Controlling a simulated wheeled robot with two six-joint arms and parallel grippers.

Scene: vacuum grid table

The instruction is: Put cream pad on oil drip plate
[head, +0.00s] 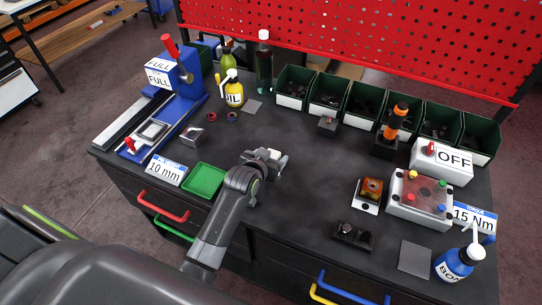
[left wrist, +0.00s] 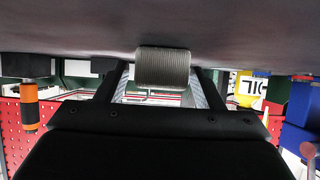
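The cream pad (head: 273,153) is a small pale block at my left gripper (head: 266,158), over the middle-left of the table. In the left wrist view the pad (left wrist: 162,68) shows as a ribbed grey-beige block between the two fingertips, which appear closed on its sides. It seems to be just above the table, but the exact gap cannot be told. The oil drip plate (head: 252,106) is a flat grey square, empty, lying right of the yellow oil bottle (head: 233,93), beyond my gripper. My right gripper is not in view.
Green bins (head: 327,96) line the back edge under the red pegboard. Another grey plate (head: 415,258) lies by the blue bottle (head: 457,262). The table's middle is clear.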

